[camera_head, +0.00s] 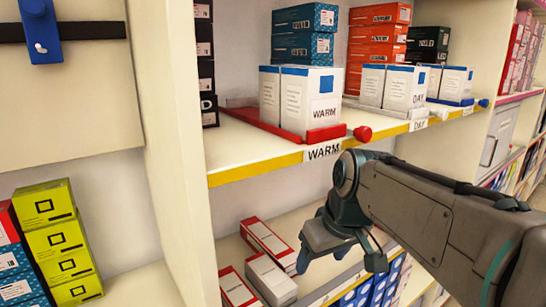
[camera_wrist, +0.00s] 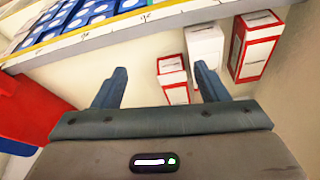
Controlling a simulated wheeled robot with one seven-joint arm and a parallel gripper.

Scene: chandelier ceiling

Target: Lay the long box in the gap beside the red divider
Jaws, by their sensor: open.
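Three long boxes lie on the lower shelf in the head view: a red-and-white one at the front left (camera_head: 237,288), a plain whitish one (camera_head: 270,279) and a red-and-white one behind (camera_head: 267,240). I cannot tell which is the task's long box. The red divider (camera_head: 265,123) appears to be the red strip on the upper shelf, beside the white WARM boxes (camera_head: 312,100). My gripper (camera_head: 340,262) is open and empty, right of the long boxes. In the wrist view, one red-and-white box (camera_wrist: 172,78) shows between the fingers (camera_wrist: 161,88), apparently beyond them.
The upper shelf's yellow edge (camera_head: 255,170) overhangs the lower shelf. Blue boxes (camera_head: 360,293) stand along the lower front. Yellow-green boxes (camera_head: 62,245) stack at left. Bare upper shelf shows left of the WARM boxes. A large red shape (camera_wrist: 25,105) is at the wrist view's left.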

